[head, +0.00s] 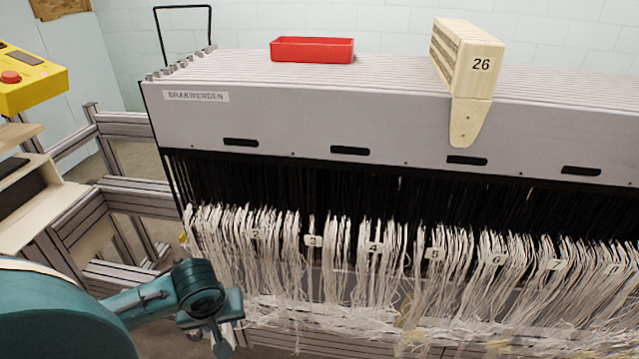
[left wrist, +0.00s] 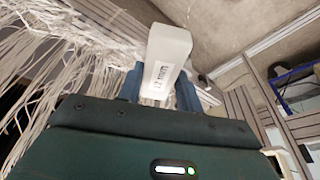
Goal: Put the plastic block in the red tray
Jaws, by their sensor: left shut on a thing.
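The red tray (head: 312,50) sits on top of the grey loom frame, left of centre in the head view. My left gripper (head: 222,335) is low at the left in the head view, in front of the hanging threads and well below the tray. In the left wrist view, my left gripper (left wrist: 158,88) is shut on the white plastic block (left wrist: 170,45), which carries a printed label. The block sticks out beyond the fingers. In the head view the block is mostly hidden by the gripper. My right gripper is not in view.
A wooden block marked 26 (head: 468,60) stands on the loom top, right of the tray. White threads (head: 380,260) with number tags hang along the front. A yellow control box (head: 28,80) is at the far left. The loom top (head: 385,68) between tray and wooden block is clear.

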